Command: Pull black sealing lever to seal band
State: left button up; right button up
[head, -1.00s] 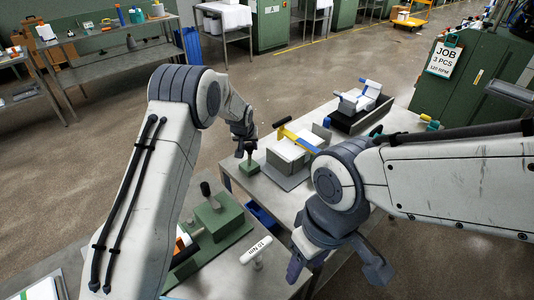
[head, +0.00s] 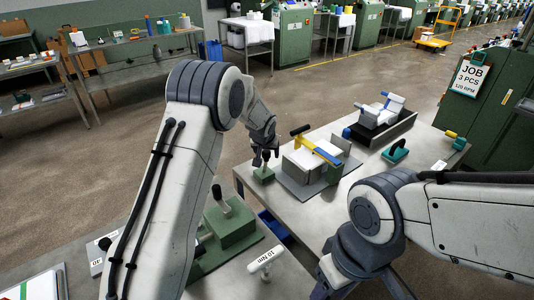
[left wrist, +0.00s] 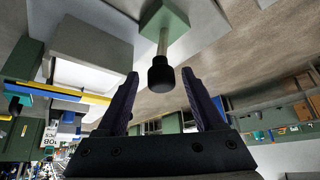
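A black-knobbed lever (left wrist: 162,72) stands on a metal rod from a small green base (left wrist: 165,25) in the left wrist view. The same green base (head: 263,174) sits at the table's left edge in the head view, beside the white stack with a yellow-and-blue band (head: 316,149). My left gripper (left wrist: 162,95) is open, with its fingers on either side of the knob in the picture; contact does not show. In the head view the left gripper (head: 264,154) hangs just over the green base. My right gripper (head: 362,290) is cut off by the lower edge, its fingers apart.
A second black-handled green fixture (head: 228,222) stands on the nearer table, with a white T-handled tool marked "10 Nm" (head: 265,262) beside it. A black tray (head: 382,128) with white pieces lies farther back. A teal-handled item (head: 396,151) sits on the table's right.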

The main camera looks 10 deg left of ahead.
pick_arm(q)
jog(key=b+v, duration=0.1)
jog(key=v, duration=0.9)
jog(key=shift+r, duration=0.2)
jog(key=shift+s, duration=0.1)
jog(key=s+d+r+m+g+h, duration=0.1)
jog(key=s+d+m+g, duration=0.1)
jog(key=s+d, duration=0.65)
jog(key=s+d+r+m+g+h, duration=0.1)
jog(key=s+d+m, duration=0.15)
jog(key=s, duration=1.05)
jog(key=s+f+m+g, duration=0.1)
jog(key=s+m+g, duration=0.2)
jog(key=s, duration=1.6)
jog(key=shift+s+a+f+m, duration=0.25)
jog(key=shift+s+f+m, duration=0.05)
jog(key=shift+m, duration=0.05)
